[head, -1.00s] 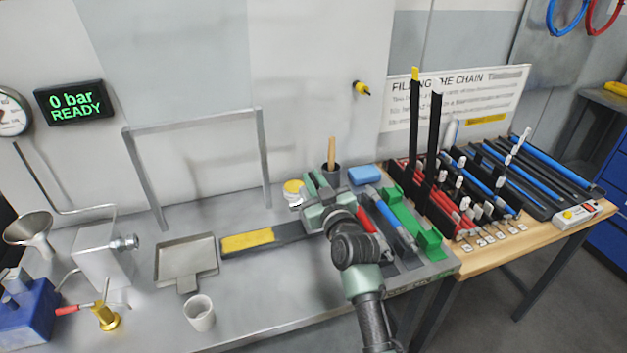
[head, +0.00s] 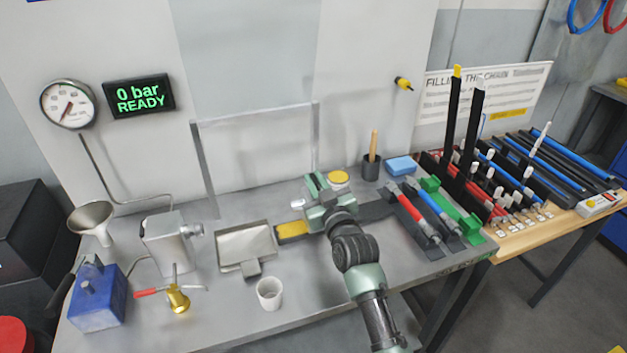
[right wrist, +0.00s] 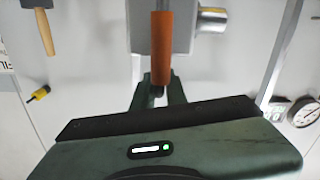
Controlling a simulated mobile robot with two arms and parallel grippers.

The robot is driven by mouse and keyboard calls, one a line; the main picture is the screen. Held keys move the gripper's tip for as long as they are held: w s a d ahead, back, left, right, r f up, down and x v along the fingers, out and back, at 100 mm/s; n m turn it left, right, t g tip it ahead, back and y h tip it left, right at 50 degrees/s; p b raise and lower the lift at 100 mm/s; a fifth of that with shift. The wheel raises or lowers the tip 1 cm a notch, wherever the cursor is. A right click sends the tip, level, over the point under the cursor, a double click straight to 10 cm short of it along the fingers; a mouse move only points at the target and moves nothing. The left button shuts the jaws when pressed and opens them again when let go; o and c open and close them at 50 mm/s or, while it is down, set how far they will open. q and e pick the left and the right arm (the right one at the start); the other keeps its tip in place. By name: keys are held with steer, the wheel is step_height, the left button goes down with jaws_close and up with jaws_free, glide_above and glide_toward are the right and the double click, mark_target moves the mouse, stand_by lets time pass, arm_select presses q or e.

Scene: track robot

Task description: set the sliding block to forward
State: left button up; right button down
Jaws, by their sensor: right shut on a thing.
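The sliding block (right wrist: 141,34) is a grey block with a silver cylinder on one side and an upright orange handle (right wrist: 162,48), seen in the right wrist view. In the head view it is mostly hidden by my right gripper (head: 318,188); a grey end seems to show just left of the fingers. My right gripper is shut on the orange handle. The block stands over a long strip on the bench, yellow (head: 292,230) at its left end and dark (head: 376,211) to the right. My gripper covers where the colours meet. My left gripper is not in view.
A metal tray (head: 232,243) lies left of the strip, with a white cup (head: 269,292) in front. A yellow-topped jar (head: 338,178) stands close behind my gripper. The display (head: 140,96) reads 0 bar, READY.

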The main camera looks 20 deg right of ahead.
steer(key=shift+a, duration=0.15)
steer(key=c, duration=1.6)
jaws_free()
steer(key=shift+o, duration=0.6)
steer(key=shift+a, duration=0.15)
steer(key=shift+s, duration=0.25)
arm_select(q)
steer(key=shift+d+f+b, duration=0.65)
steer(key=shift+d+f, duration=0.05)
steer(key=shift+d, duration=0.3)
arm_select(e)
steer(key=s, duration=0.7)
steer(key=shift+s, duration=0.2)
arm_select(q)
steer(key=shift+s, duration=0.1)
